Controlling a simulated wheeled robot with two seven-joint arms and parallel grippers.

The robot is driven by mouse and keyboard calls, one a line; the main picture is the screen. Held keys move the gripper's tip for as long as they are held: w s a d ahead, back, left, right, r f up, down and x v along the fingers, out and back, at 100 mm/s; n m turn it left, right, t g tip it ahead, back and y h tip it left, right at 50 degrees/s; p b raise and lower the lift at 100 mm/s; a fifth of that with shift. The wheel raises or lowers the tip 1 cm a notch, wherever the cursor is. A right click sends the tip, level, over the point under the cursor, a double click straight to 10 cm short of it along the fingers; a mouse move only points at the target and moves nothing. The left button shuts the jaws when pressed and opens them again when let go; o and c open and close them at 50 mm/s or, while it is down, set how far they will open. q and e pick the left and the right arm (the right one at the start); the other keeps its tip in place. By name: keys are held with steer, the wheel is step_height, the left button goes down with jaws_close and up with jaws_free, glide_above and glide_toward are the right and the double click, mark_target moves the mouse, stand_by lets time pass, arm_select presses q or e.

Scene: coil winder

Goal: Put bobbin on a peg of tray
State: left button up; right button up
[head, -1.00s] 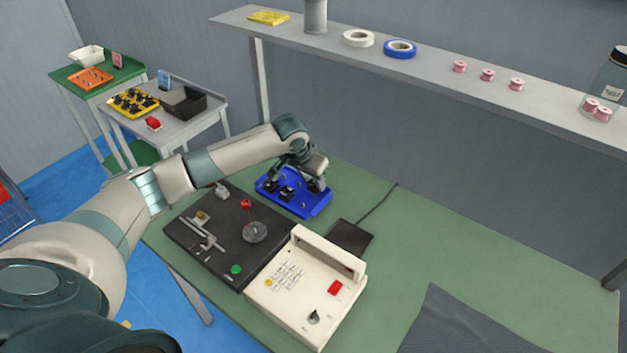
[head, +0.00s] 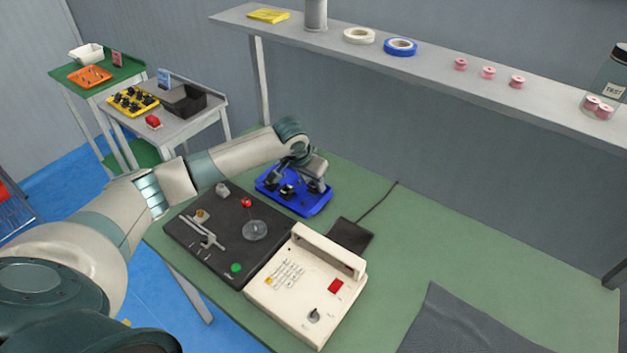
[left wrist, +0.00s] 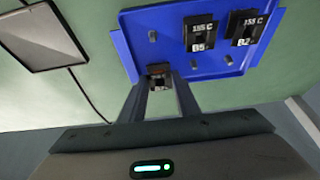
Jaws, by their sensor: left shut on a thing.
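The blue tray (head: 308,208) lies on the green bench, below my left gripper. In the left wrist view the tray (left wrist: 135,42) carries two dark bobbins, labelled B5 (left wrist: 200,33) and B2 (left wrist: 243,28), and bare grey pegs, one of them at the left (left wrist: 152,35). My left gripper (head: 318,187) is over the tray's right part. In the left wrist view its fingers (left wrist: 160,84) are shut on a dark bobbin (left wrist: 158,70) at the tray's edge. I cannot tell whether this bobbin is around a peg. My right gripper is not in view.
A black winder plate (head: 222,240) and a cream control box (head: 310,290) stand in front of the tray. A dark flat pad (head: 350,237) with a cable lies right of it. A shelf (head: 440,75) runs above the bench. The bench's right side is mostly clear.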

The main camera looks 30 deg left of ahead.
arm_select(q)
steer(key=shift+f, duration=0.4)
steer(key=o, duration=1.1)
steer(key=shift+r, duration=0.1)
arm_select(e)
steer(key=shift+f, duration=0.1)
arm_select(q)
steer(key=d+b+v, duration=0.1)
steer(key=b+v, duration=0.1)
steer(key=v, duration=1.5)
steer(key=shift+a+b, duration=0.35)
steer(key=shift+a, duration=0.15)
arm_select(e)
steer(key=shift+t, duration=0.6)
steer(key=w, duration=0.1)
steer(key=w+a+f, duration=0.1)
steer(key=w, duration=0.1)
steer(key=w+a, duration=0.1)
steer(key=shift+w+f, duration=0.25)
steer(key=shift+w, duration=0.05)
arm_select(q)
steer(key=shift+s+r, duration=0.1)
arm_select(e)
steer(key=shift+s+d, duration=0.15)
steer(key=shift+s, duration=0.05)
